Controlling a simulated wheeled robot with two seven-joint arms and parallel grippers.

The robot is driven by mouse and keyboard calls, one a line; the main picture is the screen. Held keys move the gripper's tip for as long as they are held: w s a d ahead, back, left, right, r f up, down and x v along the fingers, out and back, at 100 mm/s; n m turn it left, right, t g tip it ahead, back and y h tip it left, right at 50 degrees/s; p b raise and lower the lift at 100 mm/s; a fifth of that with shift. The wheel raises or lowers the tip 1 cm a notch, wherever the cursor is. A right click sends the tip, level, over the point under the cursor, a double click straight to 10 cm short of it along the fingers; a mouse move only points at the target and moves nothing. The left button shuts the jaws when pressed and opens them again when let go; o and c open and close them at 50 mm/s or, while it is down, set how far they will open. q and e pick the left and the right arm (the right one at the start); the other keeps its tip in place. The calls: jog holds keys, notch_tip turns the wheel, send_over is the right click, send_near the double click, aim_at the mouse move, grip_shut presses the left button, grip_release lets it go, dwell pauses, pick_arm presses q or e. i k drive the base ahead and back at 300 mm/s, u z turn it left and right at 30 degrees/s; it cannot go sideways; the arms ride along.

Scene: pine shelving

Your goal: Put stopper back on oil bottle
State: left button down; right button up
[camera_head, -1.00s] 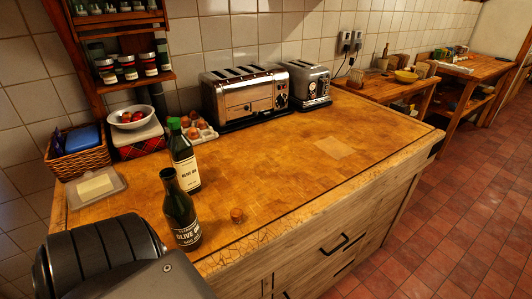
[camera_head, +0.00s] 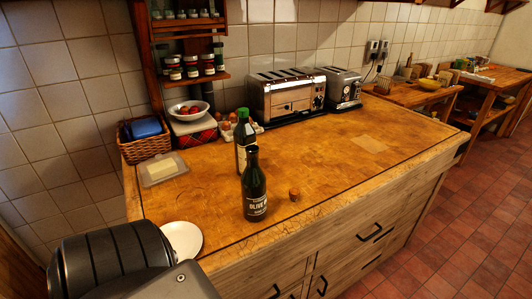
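An open dark green oil bottle (camera_head: 255,190) with a black-and-white label stands upright near the front edge of the wooden counter. A small brown cork stopper (camera_head: 294,194) sits on the counter just right of it, apart from the bottle. A second green bottle (camera_head: 244,137) with a green cap stands right behind. A dark, rounded part of my own body fills the lower left. Neither of my grippers is in view.
A butter dish (camera_head: 163,171), a wicker basket (camera_head: 150,146), a fruit bowl (camera_head: 189,112) and two toasters (camera_head: 287,96) line the back and left. A white plate (camera_head: 182,240) shows at lower left. The counter's right half (camera_head: 390,128) is mostly clear.

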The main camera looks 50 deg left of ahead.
aim_at(254, 180)
jog(key=k, duration=0.45)
jog(key=u, duration=1.7)
